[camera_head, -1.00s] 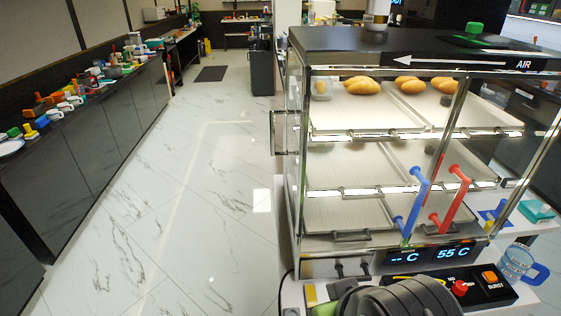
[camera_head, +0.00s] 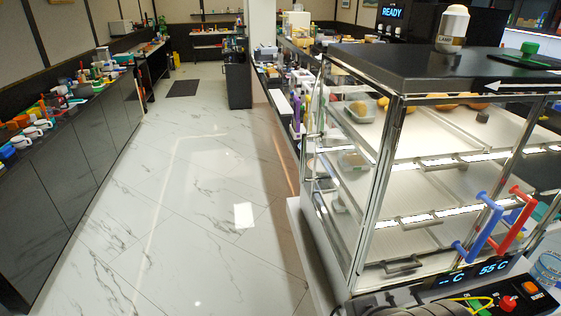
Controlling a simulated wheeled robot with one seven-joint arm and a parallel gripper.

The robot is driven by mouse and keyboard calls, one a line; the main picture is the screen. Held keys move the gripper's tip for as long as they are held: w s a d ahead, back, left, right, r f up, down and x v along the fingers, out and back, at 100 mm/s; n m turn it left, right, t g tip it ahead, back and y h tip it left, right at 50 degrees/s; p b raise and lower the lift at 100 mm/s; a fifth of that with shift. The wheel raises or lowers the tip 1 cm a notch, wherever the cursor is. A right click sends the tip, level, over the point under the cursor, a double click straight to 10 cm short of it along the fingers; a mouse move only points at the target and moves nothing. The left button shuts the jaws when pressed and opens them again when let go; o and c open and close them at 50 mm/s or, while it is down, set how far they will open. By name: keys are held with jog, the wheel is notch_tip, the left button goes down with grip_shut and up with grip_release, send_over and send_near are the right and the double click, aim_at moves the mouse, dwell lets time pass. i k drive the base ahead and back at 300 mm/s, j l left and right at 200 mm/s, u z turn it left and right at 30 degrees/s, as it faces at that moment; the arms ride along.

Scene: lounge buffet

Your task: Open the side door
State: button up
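The glass-walled heated display case (camera_head: 440,62) stands at the right, with a black top and metal frame. Its left side is a clear glass side door (camera_head: 349,204), seen at a slant. The panel looks closed against the frame. A metal handle (camera_head: 311,132) seems to stick out at its far left edge, though clutter behind makes it hard to make out. A blue bar handle (camera_head: 483,229) and a red bar handle (camera_head: 516,220) are on the front.
Shelves inside hold bread rolls (camera_head: 447,101) and small containers. A control panel (camera_head: 510,301) with buttons and a blue mug (camera_head: 547,268) stand before the case. Left is open marble floor (camera_head: 190,220), then a long dark counter (camera_head: 70,165) with cups and blocks.

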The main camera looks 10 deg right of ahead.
aim_at(387, 92)
jog(key=i+j, duration=0.1)
jog(key=j, duration=0.25)
jog(key=i+j, duration=0.1)
jog(key=j, duration=0.25)
jog(key=i+j+u, duration=0.1)
jog(key=j, duration=0.25)
jog(key=i+j, duration=0.1)
jog(key=j, duration=0.25)
jog(key=i+j+u, duration=0.1)
jog(key=i, duration=0.25)
jog(key=i+j, duration=0.3)
jog(key=i+j+u, duration=0.05)
